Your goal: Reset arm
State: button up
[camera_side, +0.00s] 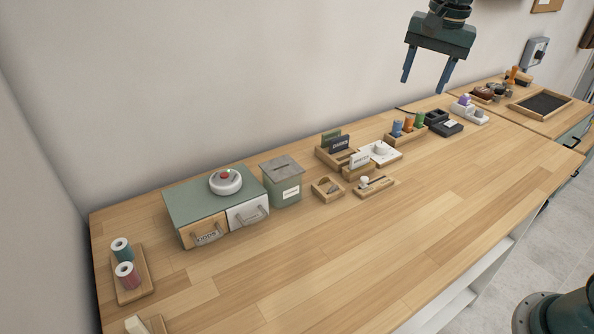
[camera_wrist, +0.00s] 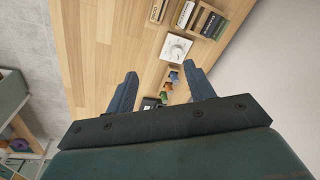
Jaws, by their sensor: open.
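My gripper (camera_side: 426,83) hangs high above the back right part of the wooden counter in the side view. Its two blue fingers point down and stand wide apart with nothing between them. In the wrist view my gripper (camera_wrist: 162,85) also shows open and empty, with the counter and small items well below it. No towel shows in either view.
The wooden counter (camera_side: 330,250) has a wide clear front. Along its back stand a green drawer box (camera_side: 190,197), a lidded green canister (camera_side: 284,184), card holders (camera_side: 336,150) and a rack of coloured pieces (camera_side: 405,132). A spool tray (camera_side: 130,283) is front left.

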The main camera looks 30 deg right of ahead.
jog(key=s+a+f+n+t, duration=0.1)
jog(key=s+n, duration=0.4)
jog(key=s, duration=0.7)
jog(key=s+a+f+n+t, duration=0.2)
jog(key=s+n, duration=0.4)
jog(key=s, duration=0.7)
jog(key=shift+a+f+t, duration=0.3)
jog(key=shift+a+f, duration=0.3)
jog(key=shift+a, duration=0.5)
